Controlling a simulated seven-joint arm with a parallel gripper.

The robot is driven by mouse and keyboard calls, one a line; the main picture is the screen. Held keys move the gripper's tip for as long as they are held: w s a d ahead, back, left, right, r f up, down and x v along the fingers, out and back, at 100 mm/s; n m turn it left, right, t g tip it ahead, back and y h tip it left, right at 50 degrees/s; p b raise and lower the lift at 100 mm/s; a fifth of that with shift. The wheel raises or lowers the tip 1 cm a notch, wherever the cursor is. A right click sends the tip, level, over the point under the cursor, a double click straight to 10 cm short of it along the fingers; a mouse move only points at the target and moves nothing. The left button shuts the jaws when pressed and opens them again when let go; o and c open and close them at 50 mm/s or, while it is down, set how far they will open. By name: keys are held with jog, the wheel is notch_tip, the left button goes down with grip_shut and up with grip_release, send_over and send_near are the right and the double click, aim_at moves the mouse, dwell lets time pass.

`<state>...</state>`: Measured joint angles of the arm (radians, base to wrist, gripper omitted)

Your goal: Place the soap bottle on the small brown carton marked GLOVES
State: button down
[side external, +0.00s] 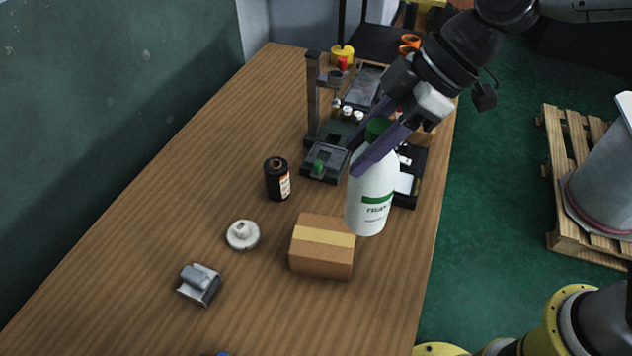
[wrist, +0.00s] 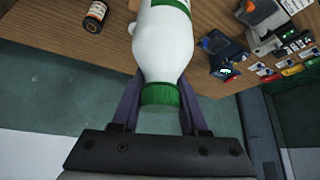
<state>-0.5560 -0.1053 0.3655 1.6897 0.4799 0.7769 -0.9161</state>
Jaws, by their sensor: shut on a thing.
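The soap bottle (side external: 372,196) is white with a green cap and a green label band. My gripper (side external: 372,150) is shut on it near its neck, and the bottle hangs nearly upright. In the wrist view the bottle (wrist: 163,45) lies between the two purple fingers of my gripper (wrist: 160,92). The small brown carton (side external: 322,248) with a tan tape strip sits on the table, just below and left of the bottle in the side view. No GLOVES marking is readable. I cannot tell the exact height of the bottle above the carton.
A dark film canister (side external: 277,179), a white round part (side external: 242,235) and a grey metal part (side external: 199,283) stand left of the carton on the wooden table (side external: 130,270). A dark device with a post (side external: 313,95) and small bottles stand behind. The table's front left is clear.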

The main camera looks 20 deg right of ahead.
jog(key=w+a+f, duration=0.4)
jog(key=w+f, duration=0.1)
jog(key=f, duration=0.4)
jog(key=shift+w+a+f, duration=0.15)
jog(key=shift+a+f, duration=0.15)
jog(key=shift+f, duration=0.2)
jog(key=shift+c, duration=2.1)
grip_release()
jog(key=v, duration=1.2)
jog(key=shift+r, duration=0.15)
